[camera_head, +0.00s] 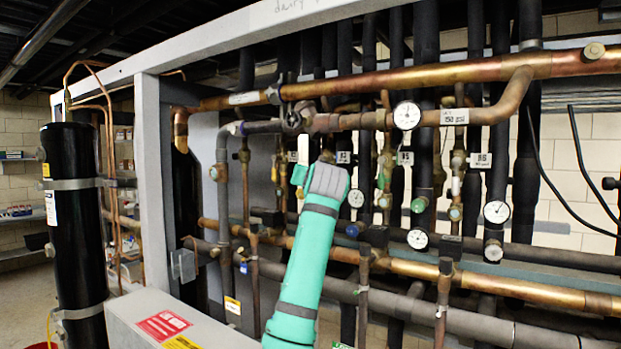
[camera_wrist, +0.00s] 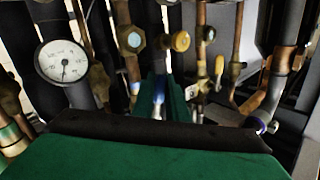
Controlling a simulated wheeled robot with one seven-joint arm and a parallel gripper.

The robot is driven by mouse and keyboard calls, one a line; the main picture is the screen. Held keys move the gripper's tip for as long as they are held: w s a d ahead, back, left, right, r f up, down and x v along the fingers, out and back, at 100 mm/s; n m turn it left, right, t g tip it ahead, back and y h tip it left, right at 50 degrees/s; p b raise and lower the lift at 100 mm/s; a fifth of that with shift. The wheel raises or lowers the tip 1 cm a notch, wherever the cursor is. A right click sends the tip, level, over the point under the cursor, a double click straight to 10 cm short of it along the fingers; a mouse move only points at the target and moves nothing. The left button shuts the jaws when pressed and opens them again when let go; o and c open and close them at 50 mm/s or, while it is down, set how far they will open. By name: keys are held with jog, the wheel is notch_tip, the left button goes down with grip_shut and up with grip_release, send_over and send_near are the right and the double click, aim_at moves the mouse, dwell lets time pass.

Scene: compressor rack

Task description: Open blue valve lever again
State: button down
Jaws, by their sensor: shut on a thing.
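My gripper (camera_wrist: 165,88) shows at the middle of the wrist view, with a green finger visible beyond the dark edge of my wrist. It is shut on a narrow blue piece (camera_wrist: 158,100), which looks like the blue valve lever; only a small part of it shows. In the head view my gripper (camera_head: 298,176) is a small green shape among the vertical pipes left of centre. There my wrist and the pipes hide the lever, so its angle cannot be told.
A round gauge (camera_wrist: 62,62) is left of my gripper in the wrist view, with yellow caps (camera_wrist: 181,41) and copper pipes close by. In the head view a thick copper pipe (camera_head: 440,76) crosses above, and a grey frame post (camera_head: 152,180) stands left.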

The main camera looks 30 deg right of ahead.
jog(key=shift+s+d+f+n, duration=0.15)
jog(key=shift+f+n, duration=0.05)
jog(key=shift+n, duration=0.1)
dwell(0.4)
jog(key=c, duration=1.7)
grip_release()
jog(key=shift+r, duration=0.1)
jog(key=shift+c, duration=0.2)
jog(key=shift+s, duration=0.1)
jog(key=shift+s+r, duration=0.1)
